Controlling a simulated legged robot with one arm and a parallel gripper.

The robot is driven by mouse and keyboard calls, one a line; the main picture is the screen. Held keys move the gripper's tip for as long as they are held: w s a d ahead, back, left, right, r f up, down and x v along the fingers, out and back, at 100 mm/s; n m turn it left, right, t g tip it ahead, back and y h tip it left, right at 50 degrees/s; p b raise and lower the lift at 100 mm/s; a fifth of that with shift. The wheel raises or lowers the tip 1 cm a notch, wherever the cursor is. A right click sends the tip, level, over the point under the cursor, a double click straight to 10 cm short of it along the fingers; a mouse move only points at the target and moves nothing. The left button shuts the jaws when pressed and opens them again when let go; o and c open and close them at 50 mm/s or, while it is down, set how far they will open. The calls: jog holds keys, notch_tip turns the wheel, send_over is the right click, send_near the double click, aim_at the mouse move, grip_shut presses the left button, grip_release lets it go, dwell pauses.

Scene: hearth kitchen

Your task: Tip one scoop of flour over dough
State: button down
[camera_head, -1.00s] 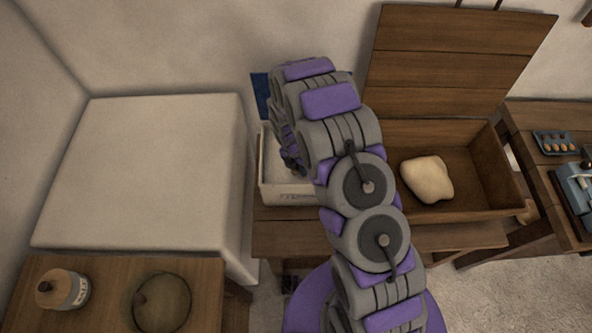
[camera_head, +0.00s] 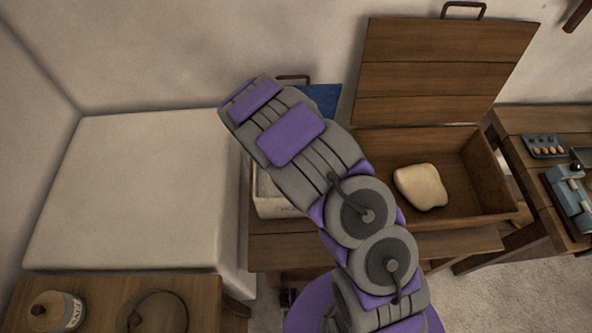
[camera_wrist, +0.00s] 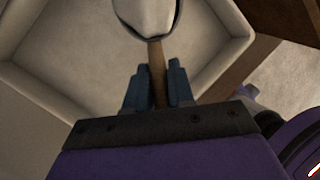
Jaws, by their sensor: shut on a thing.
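My gripper (camera_wrist: 156,84) is shut on the wooden handle of a scoop (camera_wrist: 156,60) in the wrist view. The scoop's bowl, at the top edge, holds a heap of pale flour (camera_wrist: 150,14). Below it is the white flour bin (camera_wrist: 238,54), with its walls around a pale floor or flour; I cannot tell which. In the head view the flour bin (camera_head: 278,208) is partly hidden behind my arm, and my gripper and scoop are hidden. The pale dough (camera_head: 420,187) lies in the open wooden box (camera_head: 482,205), right of my arm.
A blue lid (camera_head: 322,98) stands behind the bin. The box's wooden lid (camera_head: 440,75) is raised. A side table at right holds an egg tray (camera_head: 545,147) and a blue device (camera_head: 570,195). A jar (camera_head: 57,312) and a round lidded vessel (camera_head: 158,315) sit front left.

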jog(key=shift+s+a+r+p, duration=0.15)
jog(key=shift+r+p, duration=0.4)
jog(key=shift+r, duration=0.5)
jog(key=shift+s+a+r+p, duration=0.1)
jog(key=shift+r+p, duration=0.45)
jog(key=shift+r, duration=0.5)
